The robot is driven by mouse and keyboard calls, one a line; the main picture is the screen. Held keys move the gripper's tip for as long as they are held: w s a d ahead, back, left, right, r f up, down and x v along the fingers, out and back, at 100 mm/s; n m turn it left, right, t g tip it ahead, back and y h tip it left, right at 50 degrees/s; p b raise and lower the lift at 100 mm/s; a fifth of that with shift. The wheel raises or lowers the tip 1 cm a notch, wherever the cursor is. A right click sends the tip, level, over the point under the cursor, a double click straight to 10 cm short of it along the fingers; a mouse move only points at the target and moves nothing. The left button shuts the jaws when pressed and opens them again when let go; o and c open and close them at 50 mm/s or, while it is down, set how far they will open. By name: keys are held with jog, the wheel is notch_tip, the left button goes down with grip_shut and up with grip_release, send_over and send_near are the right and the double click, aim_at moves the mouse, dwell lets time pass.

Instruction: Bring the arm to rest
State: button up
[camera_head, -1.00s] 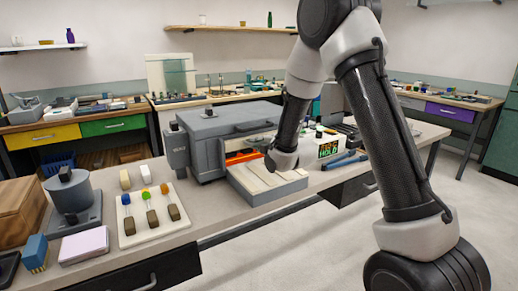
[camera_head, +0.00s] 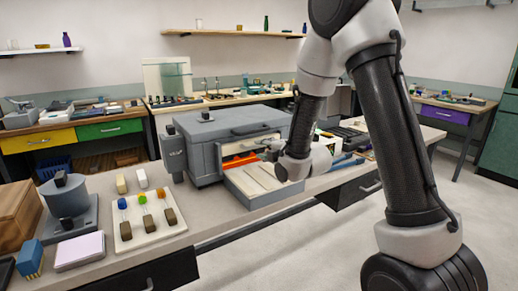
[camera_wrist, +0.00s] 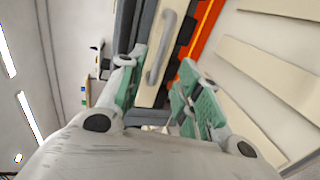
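My arm reaches over the bench, with its wrist beside the opened front of a grey kiln (camera_head: 215,130). My gripper (camera_head: 270,148) is small and partly hidden by my wrist in the head view. In the wrist view, my gripper (camera_wrist: 161,75) has its two green-padded fingers apart, with nothing seen held between them. The kiln's opening shows an orange interior (camera_wrist: 208,25). The kiln's lowered door (camera_head: 250,195) has pale slabs on its inner face, which also show in the wrist view (camera_wrist: 270,75). I cannot tell whether my gripper touches the kiln.
A grey device (camera_head: 68,208), a pink-white block (camera_head: 80,250) and a wooden box (camera_head: 15,215) stand farther left. Blue-handled tools (camera_head: 347,162) lie right of my wrist.

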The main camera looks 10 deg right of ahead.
jog(key=shift+s+d+r, duration=0.1)
jog(key=shift+s+d, duration=0.05)
jog(key=shift+s, duration=0.4)
jog(key=s+d+r+m+g+h, duration=0.4)
jog(key=s+d+r+m, duration=0.3)
jog(key=s+d+m, duration=0.3)
jog(key=s+d+r+m+g, duration=0.1)
jog(key=s+m+g, duration=0.2)
jog(key=s, duration=1)
jog(key=s+d+r+m+g, duration=0.1)
jog(key=s+d+m+g, duration=0.1)
jog(key=s+m, duration=0.6)
jog(key=s+g, duration=0.1)
jog(key=s, duration=0.5)
jog(key=shift+s+d+r+m+g+h, duration=0.25)
jog(key=shift+s+m+g+h, duration=0.05)
jog(key=shift+h, duration=0.1)
